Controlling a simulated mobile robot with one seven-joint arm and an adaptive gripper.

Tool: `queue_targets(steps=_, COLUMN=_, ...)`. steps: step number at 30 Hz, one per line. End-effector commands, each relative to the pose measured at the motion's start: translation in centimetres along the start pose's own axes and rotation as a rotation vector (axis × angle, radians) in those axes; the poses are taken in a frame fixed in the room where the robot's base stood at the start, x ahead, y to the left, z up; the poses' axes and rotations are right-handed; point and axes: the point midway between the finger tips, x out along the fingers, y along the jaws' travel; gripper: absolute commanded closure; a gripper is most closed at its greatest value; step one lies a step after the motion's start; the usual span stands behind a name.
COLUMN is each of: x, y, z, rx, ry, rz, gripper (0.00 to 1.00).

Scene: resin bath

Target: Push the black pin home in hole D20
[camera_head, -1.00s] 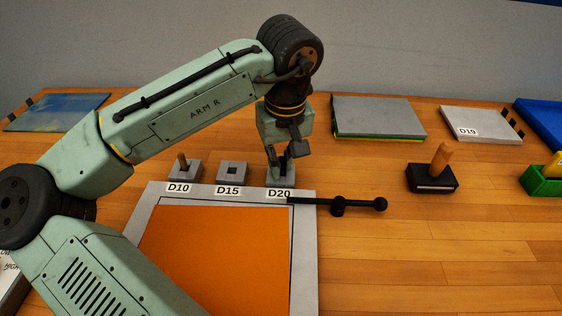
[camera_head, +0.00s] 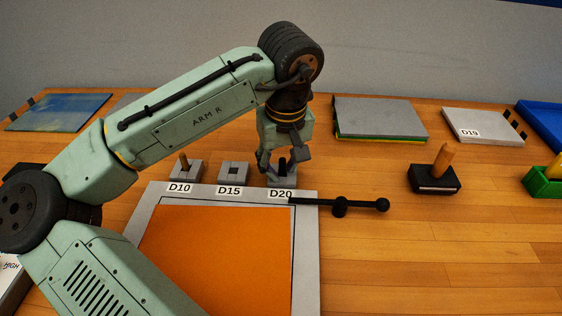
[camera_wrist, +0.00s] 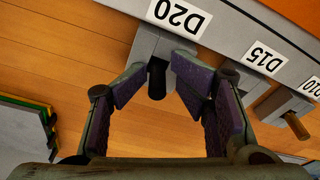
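The black pin (camera_head: 282,166) stands upright in the grey block of hole D20 (camera_head: 279,182), with part of it sticking out above the block. In the wrist view the black pin (camera_wrist: 157,82) shows beyond the fingers, in the D20 block (camera_wrist: 150,45). My gripper (camera_head: 280,160) is above the D20 block with its fingers spread, one on each side of the pin. How deep the pin sits in the hole cannot be seen.
Block D15 (camera_head: 233,166) has an empty square hole; block D10 (camera_head: 181,165) holds a tan peg. The grey-framed orange bath (camera_head: 307,250) lies in front, with a black handle (camera_head: 345,206) to its right. A black block with a tan peg (camera_head: 434,180) stands farther right.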

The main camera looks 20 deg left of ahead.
Motion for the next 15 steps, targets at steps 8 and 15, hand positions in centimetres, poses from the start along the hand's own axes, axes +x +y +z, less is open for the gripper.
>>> queue_targets(steps=8, x=0.6, y=0.3, z=0.6, rx=0.011, ry=-0.017, rz=0.002, gripper=0.69)
queue_targets(steps=15, x=-1.1, y=0.2, z=0.2, rx=0.008, ry=-0.012, rz=0.0, gripper=0.69)
